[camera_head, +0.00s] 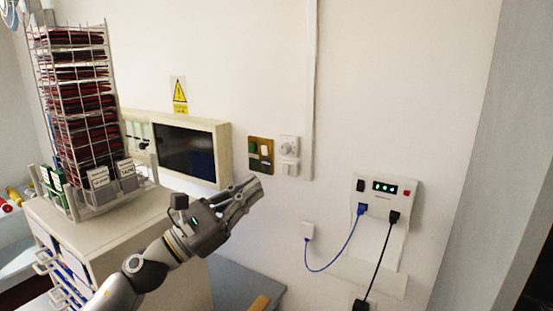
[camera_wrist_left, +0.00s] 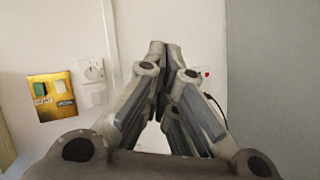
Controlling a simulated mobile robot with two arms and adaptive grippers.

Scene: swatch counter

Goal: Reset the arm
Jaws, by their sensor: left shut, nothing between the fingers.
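My left gripper (camera_head: 246,191) reaches in from the lower left in the head view and is raised in front of the white wall. Its fingers are together with nothing between them; the closed fingertips also show in the left wrist view (camera_wrist_left: 165,50). The fingertips are just below a brass switch plate (camera_head: 260,155) in the head view. That plate, with a green and a white switch, is left of the fingers in the wrist view (camera_wrist_left: 52,96). My right gripper is in neither view.
A wire rack of dark red swatches (camera_head: 80,100) stands on a drawer cabinet (camera_head: 110,222) at left. A grey surface (camera_head: 232,283) lies below the arm.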

